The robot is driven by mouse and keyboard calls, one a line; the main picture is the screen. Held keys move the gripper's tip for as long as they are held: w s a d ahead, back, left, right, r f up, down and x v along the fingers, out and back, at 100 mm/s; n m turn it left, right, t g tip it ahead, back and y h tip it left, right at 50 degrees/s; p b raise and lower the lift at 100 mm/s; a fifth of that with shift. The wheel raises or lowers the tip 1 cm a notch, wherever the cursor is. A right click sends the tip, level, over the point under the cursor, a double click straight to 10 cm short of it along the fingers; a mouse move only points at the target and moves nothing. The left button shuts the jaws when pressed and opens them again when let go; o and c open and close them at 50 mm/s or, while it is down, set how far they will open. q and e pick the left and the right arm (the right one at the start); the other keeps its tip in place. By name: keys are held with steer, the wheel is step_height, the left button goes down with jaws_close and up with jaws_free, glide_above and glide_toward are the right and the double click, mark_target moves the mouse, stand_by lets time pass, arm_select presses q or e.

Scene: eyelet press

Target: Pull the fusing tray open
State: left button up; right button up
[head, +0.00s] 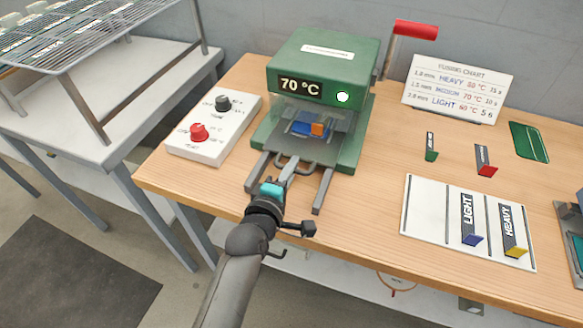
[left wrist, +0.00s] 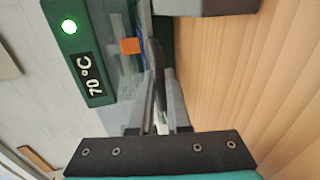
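The green fusing press (head: 318,62) stands on the wooden bench, with a 70 °C display and a lit green lamp. Its fusing tray is inside behind a clear front, holding a blue piece with an orange block (head: 318,129); the orange block also shows in the left wrist view (left wrist: 130,46). The dark tray handle (head: 309,167) sticks out at the front between two grey rails. My left gripper (head: 288,170) is at the handle, its fingers close together on either side of the bar (left wrist: 157,85), seemingly shut on it. My right gripper is not in view.
A white control box (head: 212,128) with red and black knobs stands left of the press. A red-handled lever (head: 414,31) rises at its right. A white board (head: 430,215) with LIGHT and HEAVY labels lies at right.

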arm_select(q)
jaws_close()
stand_by(1.2)
